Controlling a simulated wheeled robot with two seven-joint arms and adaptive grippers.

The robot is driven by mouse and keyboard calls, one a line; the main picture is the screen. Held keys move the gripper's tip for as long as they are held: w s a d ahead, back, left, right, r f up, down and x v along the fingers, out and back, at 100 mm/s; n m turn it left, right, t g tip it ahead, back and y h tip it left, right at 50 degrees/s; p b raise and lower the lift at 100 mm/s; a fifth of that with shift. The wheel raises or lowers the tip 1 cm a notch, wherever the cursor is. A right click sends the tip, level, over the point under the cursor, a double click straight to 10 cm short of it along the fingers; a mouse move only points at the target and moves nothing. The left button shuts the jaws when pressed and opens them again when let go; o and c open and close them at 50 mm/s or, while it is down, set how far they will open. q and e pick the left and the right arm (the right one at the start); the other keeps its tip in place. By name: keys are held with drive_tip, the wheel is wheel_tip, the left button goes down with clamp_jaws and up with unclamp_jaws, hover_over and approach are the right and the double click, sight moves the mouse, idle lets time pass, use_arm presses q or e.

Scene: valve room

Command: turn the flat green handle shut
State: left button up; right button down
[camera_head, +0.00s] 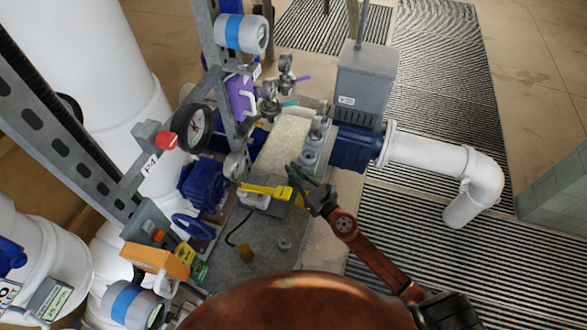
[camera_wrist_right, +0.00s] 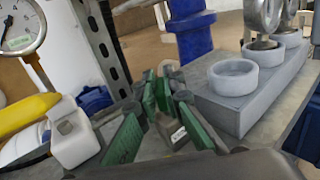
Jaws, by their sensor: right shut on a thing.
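My right gripper (camera_head: 308,186) reaches in from the lower right of the head view, over the bench beside the yellow handle. In the right wrist view its green-padded fingers (camera_wrist_right: 162,125) are closed in around a narrow upright green piece, which I take to be the flat green handle (camera_wrist_right: 163,95). The fingers cover much of it, so its exact angle is hard to tell. A small grey block with a white label (camera_wrist_right: 172,131) sits between the fingers. In the head view the handle is mostly hidden by the gripper. My left gripper is not in view.
A yellow handle (camera_head: 265,190) on a white valve body (camera_wrist_right: 73,133) is close on the left. A grey block with round collars (camera_wrist_right: 235,78) stands on the right. Open floor grating lies right.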

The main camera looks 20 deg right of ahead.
drive_tip(key=shift+a+r+m+t+h+p, duration=0.1)
drive_tip(key=shift+m+t+h+p, duration=0.2)
drive_tip(key=shift+m+h+p, duration=0.7)
drive_tip(key=shift+r+m+t+h+p, duration=0.1)
drive_tip(key=shift+m+t+h+p, duration=0.35)
drive_tip(key=shift+h+p, duration=0.95)
drive_tip(key=shift+f+m+h+p, duration=0.2)
drive_tip(key=shift+m+h+p, duration=0.35)
drive_tip(key=shift+m+h, duration=0.7)
drive_tip(key=shift+h, duration=0.35)
drive_tip(key=c, duration=2)
unclamp_jaws()
drive_tip(key=shift+c, duration=0.2)
drive_tip(key=shift+s, duration=0.1)
drive_tip(key=s, duration=1.1)
drive_tip(key=shift+s+a, duration=0.35)
drive_tip(key=shift+a, duration=0.05)
